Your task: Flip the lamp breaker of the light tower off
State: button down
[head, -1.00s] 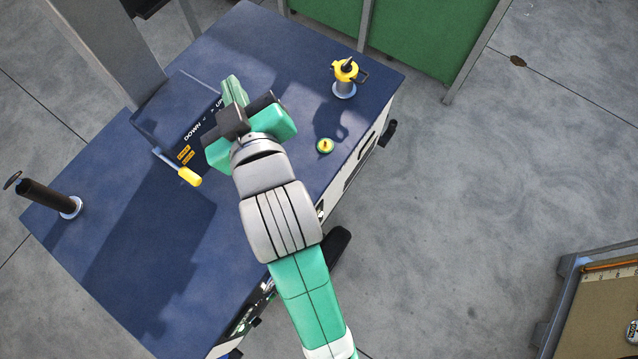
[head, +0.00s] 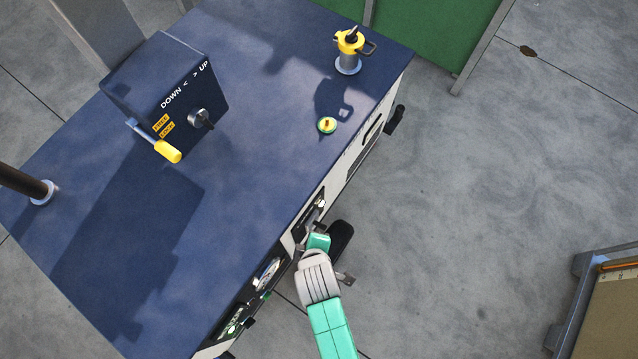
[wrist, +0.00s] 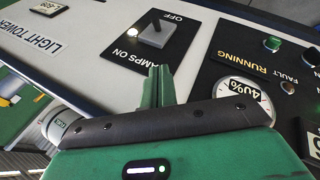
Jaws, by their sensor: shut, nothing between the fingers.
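The lamp breaker (wrist: 153,36) is a small toggle on a grey plate, on the light tower's pale side panel, in the wrist view. Its dark tip points toward the OFF lettering, but I cannot tell its true tilt from this angle. The LAMPS ON lettering is on the side nearer my fingers. A small light (wrist: 133,32) beside the plate glows. My gripper (wrist: 158,72) is shut and empty, its fingertips just short of the breaker plate, with a gap to the lever. In the head view my gripper (head: 318,241) is at the side of the light tower (head: 250,170), fingers mostly hidden.
A black panel with a gauge (wrist: 245,100), a RUNNING label and indicators lies right of my fingers. On the blue top are a winch box (head: 165,85) with a yellow-handled crank (head: 167,151), a yellow-topped post (head: 350,50) and a small cap (head: 327,125).

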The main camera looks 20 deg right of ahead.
jog(key=b, duration=0.3)
send_over(319, 226)
jog(key=s+a, duration=0.2)
jog(key=a, duration=0.2)
jog(key=f, duration=0.8)
jog(key=shift+w+d+f, duration=0.25)
jog(key=shift+f, duration=0.1)
jog(key=shift+s+d+f, duration=0.1)
jog(key=shift+d+f, duration=0.8)
jog(key=shift+d, duration=0.05)
jog(key=shift+d+f, duration=0.4)
jog(key=shift+s, duration=0.1)
jog(key=shift+s+d+f+t, duration=0.1)
jog(key=shift+f+t, duration=0.05)
jog(key=shift+t, duration=0.15)
